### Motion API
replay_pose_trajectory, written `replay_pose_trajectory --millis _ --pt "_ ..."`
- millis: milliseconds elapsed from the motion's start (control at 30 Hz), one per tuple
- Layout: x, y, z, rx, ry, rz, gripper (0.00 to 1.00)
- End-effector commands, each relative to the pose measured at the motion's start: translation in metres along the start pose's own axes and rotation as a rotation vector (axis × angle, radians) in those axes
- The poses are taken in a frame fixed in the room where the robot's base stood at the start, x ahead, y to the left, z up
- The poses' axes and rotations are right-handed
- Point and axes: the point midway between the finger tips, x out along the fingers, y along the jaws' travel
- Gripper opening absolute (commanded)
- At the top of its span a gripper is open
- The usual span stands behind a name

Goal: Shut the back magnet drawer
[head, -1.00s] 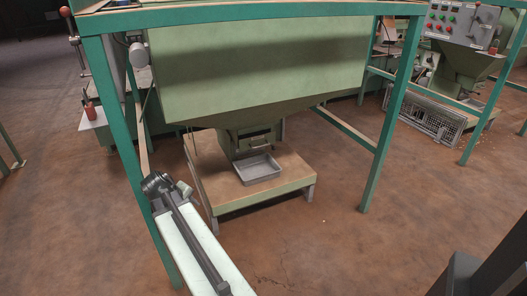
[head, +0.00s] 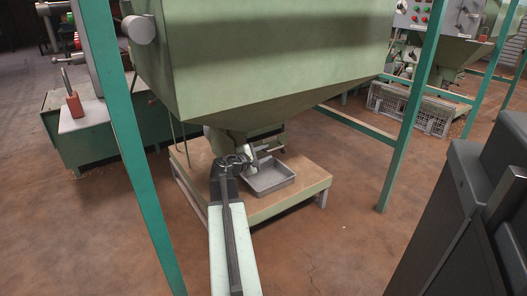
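A large green hopper (head: 270,70) hangs in a teal frame and narrows to an outlet box (head: 223,142) low at the centre. A small drawer front with a handle bar (head: 268,141) shows on this outlet, partly covered by my gripper. I cannot tell how far the drawer is pulled out. My gripper (head: 250,155) is at the end of my white and dark arm, in front of the outlet and close to the drawer front. Contact is unclear. Its fingers are small and overlap the outlet, so their opening cannot be read.
A grey tray (head: 270,178) sits below the outlet on a low wooden-topped platform (head: 295,195). Teal posts stand left (head: 130,150) and right (head: 410,120) of the hopper. A wire crate (head: 412,108) and a control panel (head: 437,17) are behind. The brown floor in front is open.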

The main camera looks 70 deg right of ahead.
Motion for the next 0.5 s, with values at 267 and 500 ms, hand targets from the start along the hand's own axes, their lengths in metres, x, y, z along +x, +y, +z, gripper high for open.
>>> replay_pose_trajectory --millis 267,500 --pt "0.011 -0.003 0.006 0.003 -0.010 -0.007 0.31" --pt "0.049 -0.004 0.006 0.006 -0.010 -0.010 0.31"
